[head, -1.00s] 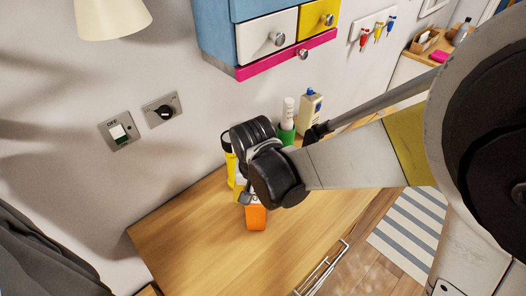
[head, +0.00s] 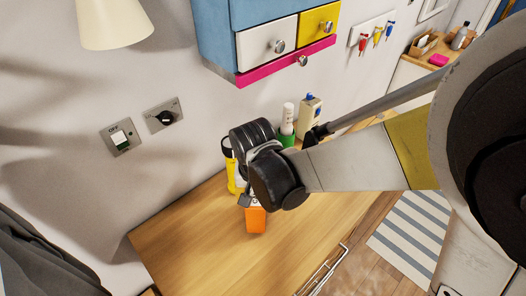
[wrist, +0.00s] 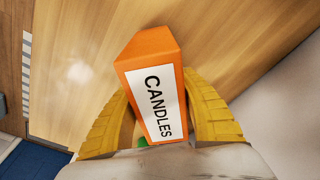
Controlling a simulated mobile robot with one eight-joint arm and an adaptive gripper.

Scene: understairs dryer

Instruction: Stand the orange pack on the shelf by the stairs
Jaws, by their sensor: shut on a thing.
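The orange pack (wrist: 154,85), a box with a white label reading CANDLES, is between the two yellow fingers of my gripper (wrist: 155,100) in the wrist view. The fingers are shut on its sides. In the head view the lower part of the orange pack (head: 256,219) shows below my black wrist, over the wooden top (head: 200,240). I cannot tell whether it touches that top. The fingers are hidden behind the wrist in the head view. I cannot make out which surface is the shelf by the stairs.
A yellow container (head: 231,170), a green-based white bottle (head: 287,125) and a cream bottle (head: 309,115) stand close behind my wrist. A blue drawer cabinet (head: 214,40) hangs above. A wooden surface (head: 434,50) at upper right bears a pink block (head: 438,60). The wooden top's front is clear.

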